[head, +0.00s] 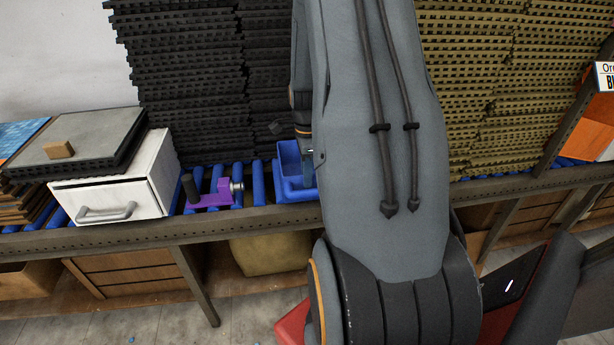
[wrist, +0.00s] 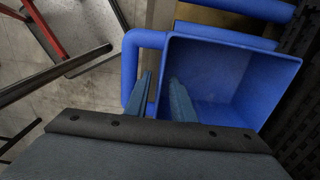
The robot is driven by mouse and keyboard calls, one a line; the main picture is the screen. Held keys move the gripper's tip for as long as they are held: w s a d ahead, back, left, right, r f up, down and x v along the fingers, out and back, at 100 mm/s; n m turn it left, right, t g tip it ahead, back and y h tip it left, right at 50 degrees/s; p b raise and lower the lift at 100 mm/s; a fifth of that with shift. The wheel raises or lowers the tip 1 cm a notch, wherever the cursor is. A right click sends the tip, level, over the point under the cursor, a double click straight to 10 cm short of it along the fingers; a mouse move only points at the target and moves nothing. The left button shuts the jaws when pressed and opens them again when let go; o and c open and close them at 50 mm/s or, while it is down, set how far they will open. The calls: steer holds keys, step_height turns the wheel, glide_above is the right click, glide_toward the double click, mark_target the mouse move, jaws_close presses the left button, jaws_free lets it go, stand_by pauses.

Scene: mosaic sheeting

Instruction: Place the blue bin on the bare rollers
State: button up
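The blue bin (head: 285,168) sits on the roller conveyor, just left of my arm, which hides its right part in the head view. In the wrist view the open-topped bin (wrist: 215,75) appears empty, with a bent blue handle-like tube (wrist: 130,65) at its left side. My gripper (wrist: 160,77) has its fingers apart at the bin's left wall. One finger is over the inside and the other is outside, between wall and tube. A gap shows between them; contact with the wall is unclear. Bare blue rollers (head: 259,183) lie left of the bin.
A purple fixture with a dark knob (head: 212,195) stands on the rollers left of the bin. Further left is a white drawer box (head: 120,185) with a grey slab and a wooden block. Tall stacks of black (head: 190,80) and tan sheets (head: 500,80) line the back.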

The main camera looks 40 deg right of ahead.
step_height(320, 180, up, 11)
steer(key=b, duration=0.3)
steer(key=s+a+n, duration=0.3)
steer(key=a+n, duration=0.5)
steer(key=a, duration=0.1)
steer(key=s+a+f+n, duration=0.1)
steer(key=s+a+n, duration=0.2)
steer(key=a+n, duration=0.5)
steer(key=s+a+f+n+t, duration=0.1)
steer(key=s+a+n, duration=0.3)
steer(key=a+n, duration=0.4)
steer(key=a, duration=0.3)
steer(key=shift+a+f, duration=0.25)
steer(key=shift+a, duration=0.1)
steer(key=shift+d, duration=0.15)
